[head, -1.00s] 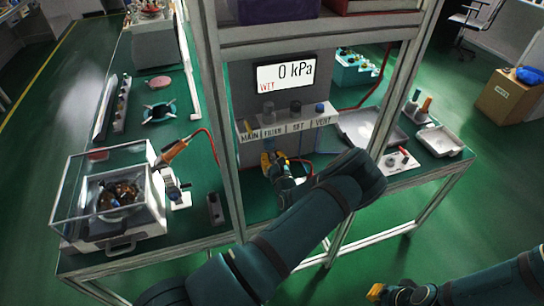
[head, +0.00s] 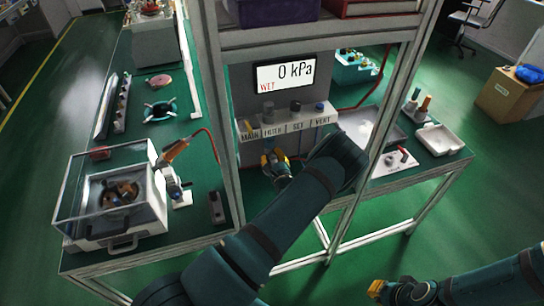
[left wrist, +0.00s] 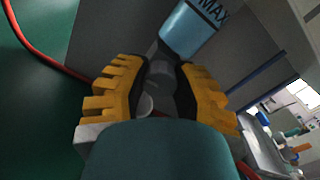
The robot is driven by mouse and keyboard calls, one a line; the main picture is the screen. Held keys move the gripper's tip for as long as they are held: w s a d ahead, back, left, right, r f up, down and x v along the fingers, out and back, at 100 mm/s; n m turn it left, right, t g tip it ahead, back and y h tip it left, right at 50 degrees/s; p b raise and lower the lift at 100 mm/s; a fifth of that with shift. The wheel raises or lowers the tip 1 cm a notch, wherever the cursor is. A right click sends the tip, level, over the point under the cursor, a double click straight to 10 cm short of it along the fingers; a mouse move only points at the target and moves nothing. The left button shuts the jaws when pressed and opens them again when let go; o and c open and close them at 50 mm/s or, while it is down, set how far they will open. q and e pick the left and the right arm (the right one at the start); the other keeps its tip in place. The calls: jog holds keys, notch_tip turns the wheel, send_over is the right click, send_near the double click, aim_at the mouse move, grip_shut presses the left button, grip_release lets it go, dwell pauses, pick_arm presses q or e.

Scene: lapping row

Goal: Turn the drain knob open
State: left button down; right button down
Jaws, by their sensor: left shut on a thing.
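My left gripper (head: 274,158) is under the valve shelf in the head view. In the left wrist view its yellow fingers (left wrist: 160,88) are shut on a small grey part, the drain knob (left wrist: 158,82), directly below a light-blue bowl marked MAX (left wrist: 188,30). The fingers and my arm hide much of the knob, so how far it is turned cannot be told. The display (head: 286,74) reads 0 kPa with WET in red. My right gripper (head: 376,289) is low at the right, away from the bench; its fingers are too small to read.
The shelf (head: 290,127) is labelled MAIN, FILTER, SET and VENT and carries several knobs. Upright frame posts (head: 220,120) stand either side of the left arm.

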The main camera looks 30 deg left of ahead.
dwell(0.4)
pick_arm(q)
jog(key=c, duration=0.7)
grip_release()
jog(key=v, duration=1.2)
jog(key=shift+s, duration=0.1)
